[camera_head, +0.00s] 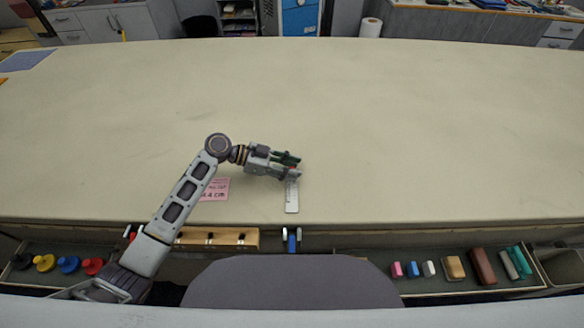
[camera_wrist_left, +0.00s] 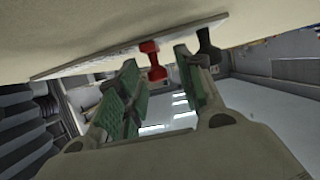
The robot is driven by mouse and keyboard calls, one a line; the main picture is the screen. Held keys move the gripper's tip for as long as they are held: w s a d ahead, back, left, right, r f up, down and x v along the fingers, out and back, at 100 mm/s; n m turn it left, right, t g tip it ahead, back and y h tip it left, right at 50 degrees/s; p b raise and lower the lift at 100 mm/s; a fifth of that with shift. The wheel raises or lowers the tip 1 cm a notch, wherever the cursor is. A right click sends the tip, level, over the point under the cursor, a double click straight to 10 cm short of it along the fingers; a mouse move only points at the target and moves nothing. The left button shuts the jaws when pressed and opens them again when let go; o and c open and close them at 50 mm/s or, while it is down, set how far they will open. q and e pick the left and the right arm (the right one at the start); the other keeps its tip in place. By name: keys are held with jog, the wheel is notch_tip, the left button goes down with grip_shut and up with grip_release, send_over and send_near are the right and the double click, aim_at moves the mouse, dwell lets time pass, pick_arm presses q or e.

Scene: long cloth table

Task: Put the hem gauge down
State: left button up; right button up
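The hem gauge (camera_head: 292,197) is a pale, narrow ruler, seemingly flat on the cloth table near its front edge. In the left wrist view, its thin plate (camera_wrist_left: 125,48) shows edge-on against the table, with a red slider (camera_wrist_left: 152,60) sticking out. My left gripper (camera_head: 296,167) is at the gauge's far end and hides that end. In the left wrist view, the green-padded fingers (camera_wrist_left: 160,72) stand apart on both sides of the red slider, with gaps visible. My right gripper is not in view.
A pink card (camera_head: 215,189) marked in cm lies left of the gauge, partly behind my left arm. The cloth table (camera_head: 420,130) is clear elsewhere around it. Below the front edge, trays hold coloured knobs (camera_head: 68,264) at left and several blocks (camera_head: 482,265) at right.

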pick_arm(q)
jog(key=shift+a+r, duration=0.2)
jog(key=shift+a, duration=0.5)
jog(key=b+v, duration=0.1)
jog(key=v, duration=0.7)
jog(key=shift+a, duration=0.1)
jog(key=shift+b+v, duration=0.35)
jog(key=shift+v, duration=0.55)
jog(key=shift+r, duration=0.1)
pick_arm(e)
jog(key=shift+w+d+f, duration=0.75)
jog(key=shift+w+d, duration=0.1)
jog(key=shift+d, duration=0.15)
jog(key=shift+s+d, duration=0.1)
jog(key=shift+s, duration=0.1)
